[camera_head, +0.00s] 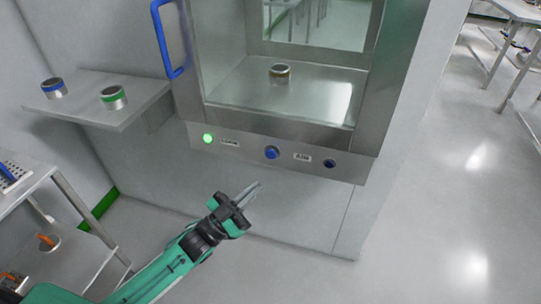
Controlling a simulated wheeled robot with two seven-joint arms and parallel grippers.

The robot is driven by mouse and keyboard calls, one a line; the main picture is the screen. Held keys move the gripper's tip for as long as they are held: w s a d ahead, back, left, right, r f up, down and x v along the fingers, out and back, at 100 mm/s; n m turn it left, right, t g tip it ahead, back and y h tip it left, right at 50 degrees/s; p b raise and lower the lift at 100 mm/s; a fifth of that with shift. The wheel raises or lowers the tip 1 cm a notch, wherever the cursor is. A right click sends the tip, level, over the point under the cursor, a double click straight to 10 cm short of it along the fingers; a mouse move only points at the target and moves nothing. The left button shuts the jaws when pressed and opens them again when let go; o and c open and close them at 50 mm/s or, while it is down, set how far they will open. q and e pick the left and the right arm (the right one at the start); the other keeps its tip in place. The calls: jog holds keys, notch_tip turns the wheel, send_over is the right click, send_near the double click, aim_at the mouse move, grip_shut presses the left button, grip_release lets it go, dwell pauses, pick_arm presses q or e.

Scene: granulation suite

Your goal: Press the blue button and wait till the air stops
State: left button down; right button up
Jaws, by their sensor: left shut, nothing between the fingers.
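The blue button (271,153) sits in the middle of the steel panel under the pass-through chamber (280,97). A second, darker blue round part (330,163) is to its right, past a small label that seems to read "AIR". A green lamp (208,138) glows at the panel's left. My left gripper (259,185) is shut and empty. It appears below and slightly left of the blue button, apart from it in the picture. My right gripper is not in view.
A metal container (280,73) stands inside the chamber. A blue door handle (168,40) juts out at the chamber's left. A side shelf (125,116) holds a blue-banded tin (54,88) and a green-banded tin (113,97). A steel cart stands at lower left.

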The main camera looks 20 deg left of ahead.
pick_arm(q)
jog(key=b, duration=0.3)
send_near(274, 155)
jog(key=d+r, duration=0.3)
jog(key=d, duration=0.1)
jog(key=shift+w+a+r, duration=0.1)
jog(key=shift+w+a, duration=0.05)
jog(key=shift+w, duration=1.15)
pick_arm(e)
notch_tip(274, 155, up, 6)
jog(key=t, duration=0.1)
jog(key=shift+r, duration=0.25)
pick_arm(q)
jog(key=shift+w, duration=0.4)
jog(key=shift+w, duration=0.5)
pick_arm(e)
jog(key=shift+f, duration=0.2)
pick_arm(q)
jog(key=shift+s, duration=0.1)
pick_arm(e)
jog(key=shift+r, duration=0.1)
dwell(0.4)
pick_arm(q)
jog(key=shift+s+p, duration=0.4)
jog(key=shift+s, duration=0.45)
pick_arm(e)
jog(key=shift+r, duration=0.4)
